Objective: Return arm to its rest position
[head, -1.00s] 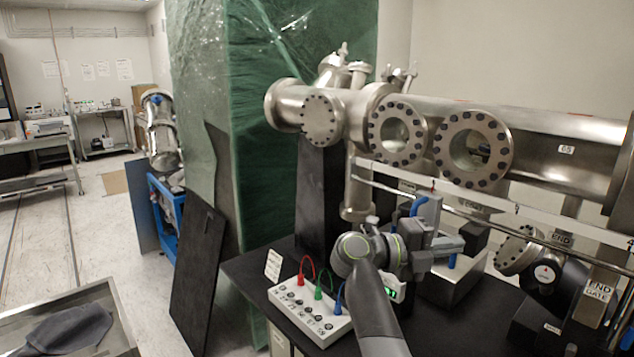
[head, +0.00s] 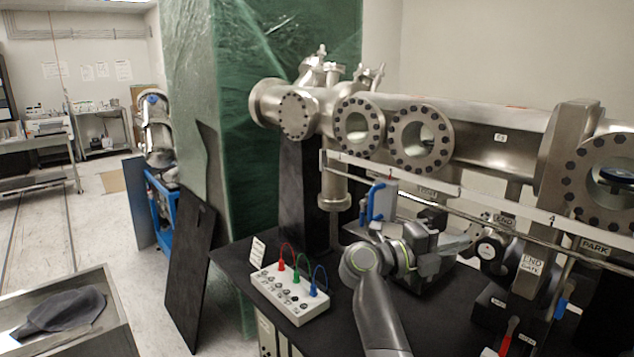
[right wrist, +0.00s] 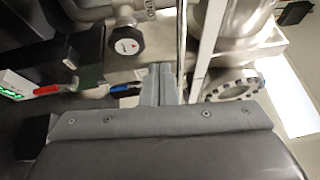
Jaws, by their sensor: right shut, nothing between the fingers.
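My right arm comes up from the bottom of the head view, and its gripper (head: 458,246) points to the right above the black table. The gripper is shut and empty. In the right wrist view the fingers (right wrist: 161,82) are together, with nothing between them. They are in front of the long steel rail and the chamber parts. A blue handle (head: 378,202) on a grey block is behind and to the left of the gripper, apart from it. My left gripper is not in view.
A white box (head: 292,294) with red, green and blue looped cables sits left of my arm. The steel vacuum chamber (head: 480,150) runs across the back. A black knob (right wrist: 125,40) is near the fingers in the wrist view. A red-handled part (head: 508,336) stands at front right.

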